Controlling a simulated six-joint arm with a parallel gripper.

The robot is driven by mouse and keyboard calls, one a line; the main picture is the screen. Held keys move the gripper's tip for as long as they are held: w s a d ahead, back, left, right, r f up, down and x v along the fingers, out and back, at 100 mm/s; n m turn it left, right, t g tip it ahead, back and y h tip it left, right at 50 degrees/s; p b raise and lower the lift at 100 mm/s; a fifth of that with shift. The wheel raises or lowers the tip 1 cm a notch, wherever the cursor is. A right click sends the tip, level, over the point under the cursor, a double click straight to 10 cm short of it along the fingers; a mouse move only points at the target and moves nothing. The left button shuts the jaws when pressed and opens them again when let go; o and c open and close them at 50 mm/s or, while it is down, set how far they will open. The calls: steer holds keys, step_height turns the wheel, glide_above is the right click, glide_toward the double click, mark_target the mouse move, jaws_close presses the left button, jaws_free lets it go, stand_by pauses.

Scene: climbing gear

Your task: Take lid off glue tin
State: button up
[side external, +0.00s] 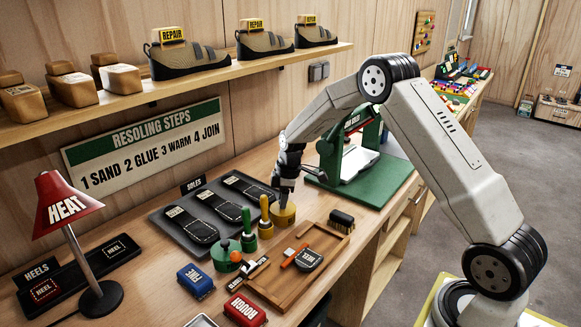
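The finger gap is too small to tell.
A dark tray of soles (180,249) lies behind. A wooden tray (290,288), blue block (195,281), red block (245,310) and brush (341,220) are nearby. A red lamp (66,202) stands left.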

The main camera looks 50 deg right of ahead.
jaws_close()
steer(key=shift+r, duration=0.1)
steer(key=shift+r, duration=0.65)
steer(key=s+a+r, duration=0.3)
steer(key=s+r, duration=0.8)
steer(key=s, duration=0.2)
steer(key=shift+s+r, duration=0.25)
steer(key=shift+s, duration=0.1)
steer(key=shift+f, duration=0.1)
